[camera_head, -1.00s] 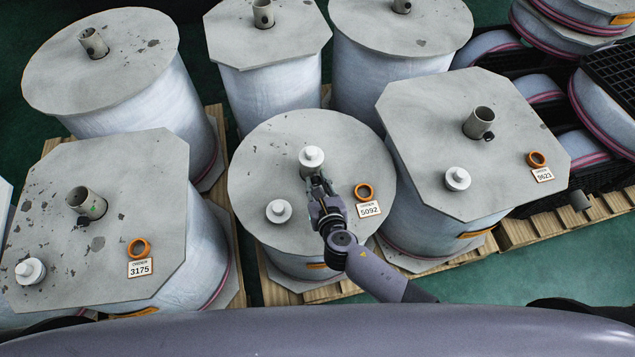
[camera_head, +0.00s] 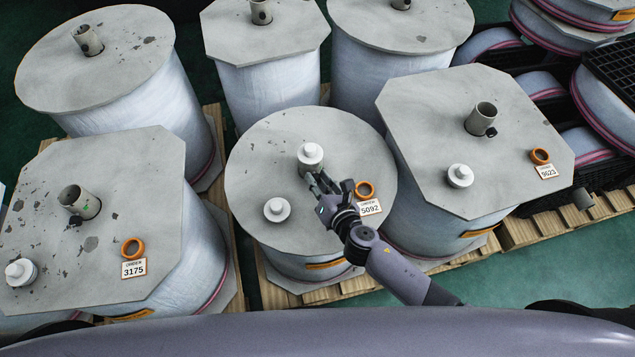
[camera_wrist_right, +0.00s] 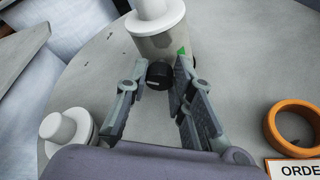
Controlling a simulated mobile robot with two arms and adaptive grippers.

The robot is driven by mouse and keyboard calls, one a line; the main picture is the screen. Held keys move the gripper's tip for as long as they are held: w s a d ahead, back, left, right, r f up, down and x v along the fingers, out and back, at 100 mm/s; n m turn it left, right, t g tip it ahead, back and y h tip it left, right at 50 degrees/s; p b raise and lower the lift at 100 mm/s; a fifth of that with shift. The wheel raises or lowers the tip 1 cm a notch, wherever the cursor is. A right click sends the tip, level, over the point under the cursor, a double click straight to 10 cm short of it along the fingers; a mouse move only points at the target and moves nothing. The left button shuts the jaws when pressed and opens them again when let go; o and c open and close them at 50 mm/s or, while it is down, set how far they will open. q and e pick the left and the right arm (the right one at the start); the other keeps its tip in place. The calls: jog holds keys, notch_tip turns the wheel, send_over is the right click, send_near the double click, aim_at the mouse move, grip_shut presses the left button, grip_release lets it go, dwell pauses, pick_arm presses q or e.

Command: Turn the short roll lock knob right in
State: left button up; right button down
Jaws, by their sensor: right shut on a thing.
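The short roll (camera_head: 262,165) labelled 5092 stands in the middle with a round grey lid. A white cap (camera_head: 310,153) sits on its centre core stub. The black lock knob (camera_wrist_right: 157,74) sticks out of the side of that stub (camera_wrist_right: 165,46) in the right wrist view. A green mark shows on the stub beside it. My right gripper (camera_head: 314,181) reaches in from the lower right. Its fingers (camera_wrist_right: 163,86) are shut on the knob, one on each side. In the head view the fingers hide the knob. My left gripper is out of view.
A loose white cap (camera_head: 277,210), an orange ring (camera_head: 364,190) and the order card (camera_head: 370,208) lie on the same lid. Taller rolls stand close on both sides, labelled 3175 (camera_head: 45,240) and 9623 (camera_head: 415,110). More rolls stand behind.

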jog(key=shift+f+m+b, duration=0.15)
jog(key=shift+m+b, duration=0.15)
jog(key=shift+m, duration=0.1)
jog(key=shift+d+y, duration=0.1)
jog(key=shift+y, duration=0.2)
jog(key=c, duration=1.4)
grip_release()
jog(key=v, duration=1.2)
jog(key=shift+c, duration=0.2)
